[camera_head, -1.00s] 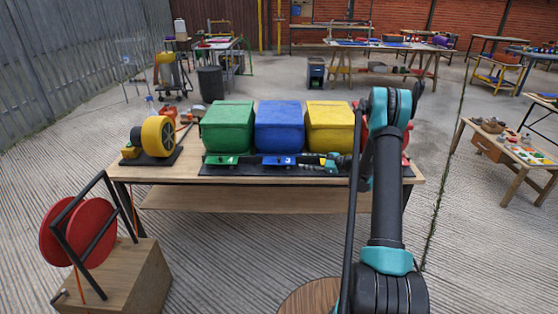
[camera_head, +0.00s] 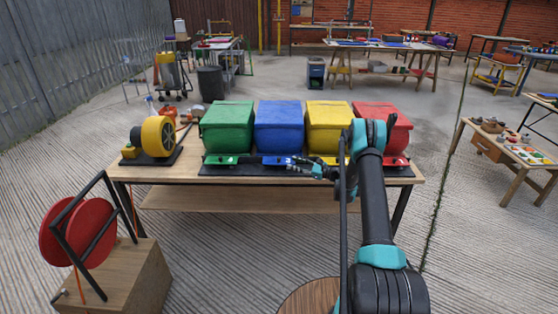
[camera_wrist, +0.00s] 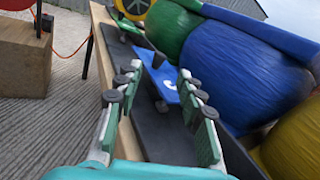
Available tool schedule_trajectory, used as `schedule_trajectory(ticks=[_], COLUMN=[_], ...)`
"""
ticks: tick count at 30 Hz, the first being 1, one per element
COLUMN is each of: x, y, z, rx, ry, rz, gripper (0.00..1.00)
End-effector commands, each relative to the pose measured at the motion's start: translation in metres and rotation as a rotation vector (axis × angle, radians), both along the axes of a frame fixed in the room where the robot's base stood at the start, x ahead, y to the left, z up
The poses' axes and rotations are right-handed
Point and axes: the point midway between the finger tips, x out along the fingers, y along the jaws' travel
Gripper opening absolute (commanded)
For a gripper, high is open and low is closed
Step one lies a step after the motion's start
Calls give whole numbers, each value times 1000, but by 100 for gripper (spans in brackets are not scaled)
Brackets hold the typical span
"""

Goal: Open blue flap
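The blue flap (camera_head: 275,160) is a small blue plate on the black base strip in front of the blue bin (camera_head: 279,125). In the wrist view the blue flap (camera_wrist: 160,78) shows a white mark and lies ahead, between my two fingers. My gripper (camera_head: 303,164) is just at the right end of the flap in the head view. In the wrist view my gripper (camera_wrist: 157,82) is open, with a finger on each side and nothing held. Whether a finger touches the flap cannot be told. My fingers partly cover the flap in the head view.
Green (camera_head: 227,126), yellow (camera_head: 328,124) and red (camera_head: 382,127) bins stand beside the blue one, with small plates in front. A yellow-and-black wheel (camera_head: 158,136) stands at the table's left. The wooden table's (camera_head: 170,172) front edge is clear at left.

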Motion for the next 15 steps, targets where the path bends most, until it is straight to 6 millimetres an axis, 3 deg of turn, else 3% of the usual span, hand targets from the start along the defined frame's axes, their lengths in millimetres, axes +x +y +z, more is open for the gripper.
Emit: schedule_trajectory(ticks=[6,15], x=[20,38], y=[41,76], z=[0,0], rx=[-1,0], ry=[0,-1], rz=[3,0], gripper=[38,38])
